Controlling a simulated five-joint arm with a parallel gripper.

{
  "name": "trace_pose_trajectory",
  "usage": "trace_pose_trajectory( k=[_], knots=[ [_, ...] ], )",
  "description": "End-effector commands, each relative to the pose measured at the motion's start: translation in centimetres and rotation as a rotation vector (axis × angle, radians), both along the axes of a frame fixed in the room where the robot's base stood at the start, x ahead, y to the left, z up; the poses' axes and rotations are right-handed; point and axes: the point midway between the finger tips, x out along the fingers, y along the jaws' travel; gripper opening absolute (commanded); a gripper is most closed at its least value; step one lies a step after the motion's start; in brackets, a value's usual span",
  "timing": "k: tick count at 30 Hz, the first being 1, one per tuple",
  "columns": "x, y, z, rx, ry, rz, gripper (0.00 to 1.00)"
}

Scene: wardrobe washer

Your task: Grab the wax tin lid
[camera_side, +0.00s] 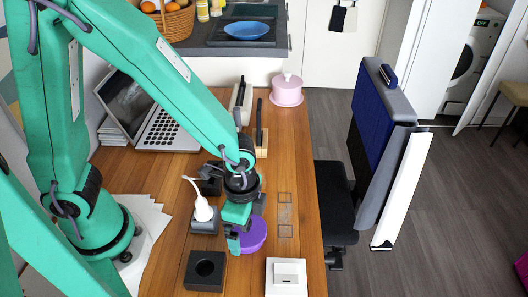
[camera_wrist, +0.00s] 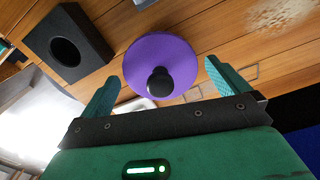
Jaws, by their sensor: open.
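The wax tin lid appears to be the purple disc with a black round knob on the wooden table. In the wrist view the purple lid (camera_wrist: 178,48) lies ahead of my gripper (camera_wrist: 160,86), with its black knob (camera_wrist: 160,82) between the two open green fingers. In the side view the lid (camera_side: 255,236) is partly hidden behind my gripper (camera_side: 236,236), which points down beside and over it. The fingers look empty, and I cannot tell whether they touch the knob. Whether a tin sits under the lid is hidden.
A black block with a round hole (camera_side: 205,271) stands near the lid. A white box (camera_side: 287,277) is at the front right. A white corded object on a dark base (camera_side: 203,212) stands left of my gripper. A laptop (camera_side: 165,128) and pink pot (camera_side: 287,91) are farther back.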

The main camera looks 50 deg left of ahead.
Motion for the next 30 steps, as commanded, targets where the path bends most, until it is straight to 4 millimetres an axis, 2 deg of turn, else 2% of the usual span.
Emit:
trace_pose_trajectory(
  k=[15, 20, 30],
  knots=[
    [-0.01, 0.01, -0.05, 0.000, 0.000, 0.000, 1.00],
    [-0.01, 0.01, -0.04, 0.000, 0.000, 0.000, 0.69],
    [0.01, 0.01, 0.03, 0.000, 0.000, 0.000, 0.67]
  ],
)
